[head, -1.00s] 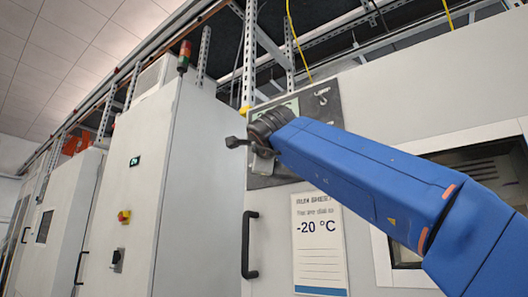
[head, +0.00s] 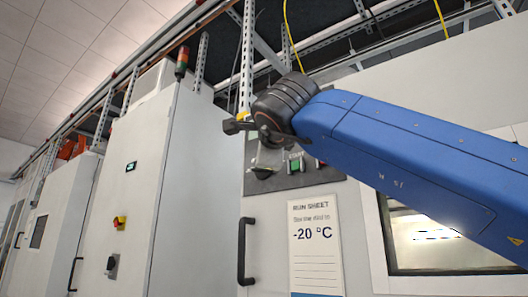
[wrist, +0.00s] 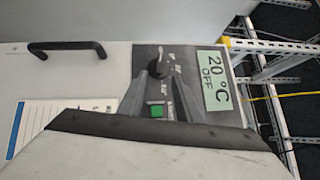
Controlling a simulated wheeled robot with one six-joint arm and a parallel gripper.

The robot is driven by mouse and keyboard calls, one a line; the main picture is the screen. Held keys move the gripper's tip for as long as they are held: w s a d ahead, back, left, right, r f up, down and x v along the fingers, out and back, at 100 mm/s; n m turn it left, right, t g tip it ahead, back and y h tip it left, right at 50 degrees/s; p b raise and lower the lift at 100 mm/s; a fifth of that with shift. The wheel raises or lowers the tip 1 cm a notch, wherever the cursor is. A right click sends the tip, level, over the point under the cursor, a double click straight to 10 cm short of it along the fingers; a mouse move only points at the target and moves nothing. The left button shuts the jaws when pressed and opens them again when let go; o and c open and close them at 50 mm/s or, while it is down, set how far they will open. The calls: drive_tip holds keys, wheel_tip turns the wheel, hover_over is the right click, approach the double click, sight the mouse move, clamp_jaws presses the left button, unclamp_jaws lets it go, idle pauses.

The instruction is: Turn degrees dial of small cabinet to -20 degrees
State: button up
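The small cabinet's black dial (wrist: 158,69) is on a dark control panel (wrist: 147,52) with degree marks around it. My gripper (wrist: 160,74) has its two fingers apart, one on each side of the dial. I cannot tell whether they touch it. The display (wrist: 216,82) beside the dial reads 20 °C and OFF; no minus sign is clear. A green button (wrist: 156,111) lies between the fingers, nearer my palm.
A run sheet (head: 315,250) on the cabinet's front says to set the dial to -20 °C. A black door handle (head: 245,252) is to its left. A chamber window (head: 425,240) lies right, below my arm. A tall cabinet (head: 150,190) stands left.

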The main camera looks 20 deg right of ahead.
drive_tip(key=shift+s+a+f, duration=0.1)
drive_tip(key=shift+s+a, duration=0.05)
drive_tip(key=shift+s, duration=0.45)
drive_tip(key=shift+s+a+f, duration=0.1)
drive_tip(key=shift+s, duration=0.45)
